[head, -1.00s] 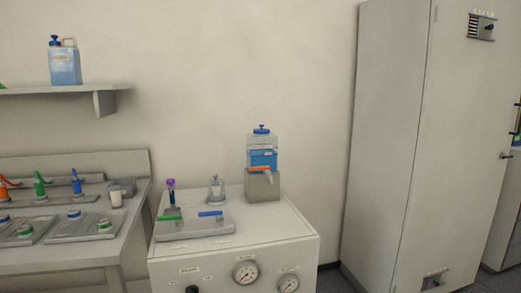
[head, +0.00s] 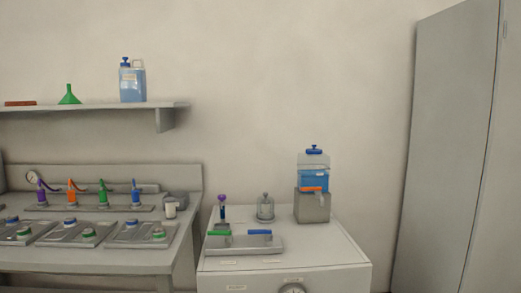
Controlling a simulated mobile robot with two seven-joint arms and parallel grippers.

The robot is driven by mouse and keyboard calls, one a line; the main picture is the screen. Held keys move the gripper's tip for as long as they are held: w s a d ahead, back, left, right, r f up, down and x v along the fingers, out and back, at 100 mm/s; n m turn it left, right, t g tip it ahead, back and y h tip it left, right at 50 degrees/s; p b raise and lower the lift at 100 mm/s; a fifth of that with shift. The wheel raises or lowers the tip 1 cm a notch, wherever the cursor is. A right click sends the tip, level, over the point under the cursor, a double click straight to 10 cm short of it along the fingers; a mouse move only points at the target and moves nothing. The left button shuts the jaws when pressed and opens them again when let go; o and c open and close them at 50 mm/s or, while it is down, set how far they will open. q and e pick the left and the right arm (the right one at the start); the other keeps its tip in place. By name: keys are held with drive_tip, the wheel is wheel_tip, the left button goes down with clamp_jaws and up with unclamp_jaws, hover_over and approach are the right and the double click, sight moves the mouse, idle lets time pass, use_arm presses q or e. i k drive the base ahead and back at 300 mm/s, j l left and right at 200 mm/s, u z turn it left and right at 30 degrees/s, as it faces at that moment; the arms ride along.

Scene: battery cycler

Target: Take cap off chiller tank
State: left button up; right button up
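The chiller tank (head: 313,178) is a clear container with blue liquid, standing on a grey block (head: 312,206) at the back right of the white cabinet top. Its blue cap (head: 314,149) sits on top of the tank. An orange piece (head: 312,189) shows at the tank's lower front. Neither of my grippers is in view.
The cabinet top (head: 330,253) also holds a tray with green and blue handles (head: 247,245), a purple-topped tube (head: 222,208) and a small glass jar (head: 265,208). A bench (head: 60,257) stands left, below a shelf (head: 80,107) with a blue jug (head: 132,82). A tall cabinet (head: 450,140) stands right.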

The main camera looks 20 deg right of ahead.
sight(314, 151)
drive_tip(key=l+u, duration=0.75)
drive_tip(key=u, duration=0.2)
drive_tip(key=k+l+u, duration=0.1)
drive_tip(key=l+u, duration=0.15)
drive_tip(key=l, duration=0.2)
drive_tip(key=k+l+u, duration=0.2)
drive_tip(key=l, duration=0.25)
drive_tip(key=k+l, duration=0.1)
drive_tip(key=l, duration=0.25)
drive_tip(key=k+l+u, duration=0.15)
drive_tip(key=l, duration=0.2)
drive_tip(key=k+l, duration=0.15)
drive_tip(key=l, duration=0.25)
drive_tip(key=k+l+u, duration=0.15)
drive_tip(key=l, duration=0.2)
drive_tip(key=k+l, duration=0.1)
drive_tip(key=l, duration=0.2)
drive_tip(key=u, duration=0.05)
